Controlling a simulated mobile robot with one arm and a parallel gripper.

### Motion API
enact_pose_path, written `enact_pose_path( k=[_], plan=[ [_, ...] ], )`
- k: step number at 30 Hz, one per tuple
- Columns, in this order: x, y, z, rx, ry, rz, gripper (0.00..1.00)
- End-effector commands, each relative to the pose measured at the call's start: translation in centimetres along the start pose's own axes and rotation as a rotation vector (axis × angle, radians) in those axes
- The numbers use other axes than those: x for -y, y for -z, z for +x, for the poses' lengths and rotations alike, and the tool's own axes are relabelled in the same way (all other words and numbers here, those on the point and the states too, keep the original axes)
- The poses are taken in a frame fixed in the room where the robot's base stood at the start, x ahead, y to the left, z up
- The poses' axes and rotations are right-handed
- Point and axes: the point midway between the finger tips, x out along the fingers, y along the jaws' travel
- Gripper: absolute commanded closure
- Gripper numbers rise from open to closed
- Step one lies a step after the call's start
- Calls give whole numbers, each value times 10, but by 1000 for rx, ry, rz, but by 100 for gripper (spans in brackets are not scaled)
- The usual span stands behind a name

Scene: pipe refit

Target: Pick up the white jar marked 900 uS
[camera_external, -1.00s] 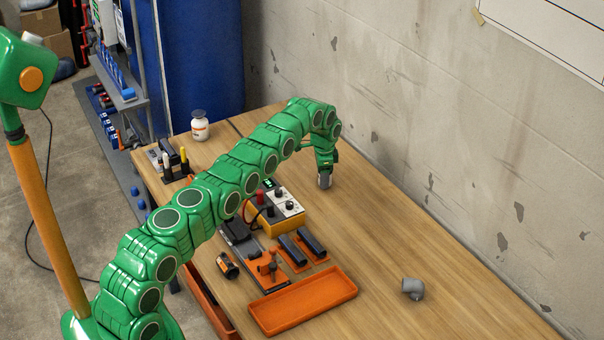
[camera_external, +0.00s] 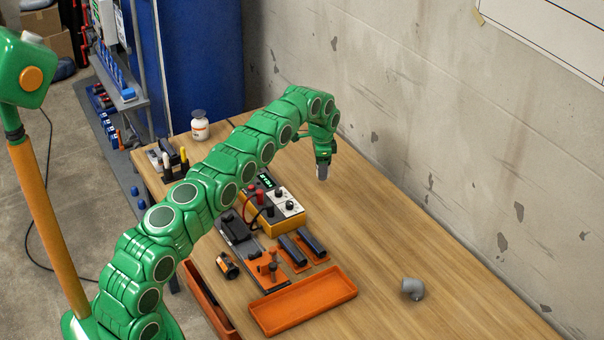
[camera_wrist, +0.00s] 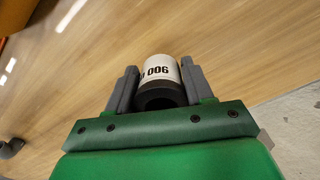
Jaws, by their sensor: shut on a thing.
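The white jar (camera_wrist: 160,66) shows in the wrist view between the two grey fingers of my gripper (camera_wrist: 157,80). Its printed "900" reads upside down, and the rest of the marking is partly cut off. The jar's dark end faces the camera. The fingers are shut on its sides. In the external view my gripper (camera_external: 323,168) points down over the far part of the table near the wall. The jar cannot be made out clearly there behind the fingers.
Another white jar with an orange label (camera_external: 200,126) stands at the table's far left corner. A yellow meter box (camera_external: 284,224), an orange tray (camera_external: 303,302) and a grey pipe elbow (camera_external: 413,289) sit on the table (camera_external: 380,240). The right part is mostly clear.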

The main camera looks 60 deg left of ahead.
Motion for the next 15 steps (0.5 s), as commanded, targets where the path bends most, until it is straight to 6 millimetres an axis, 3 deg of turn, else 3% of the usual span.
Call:
enact_pose_path(
  k=[15],
  plan=[
    [-24, -21, -40, -2, 2, 0, 80]
  ],
)
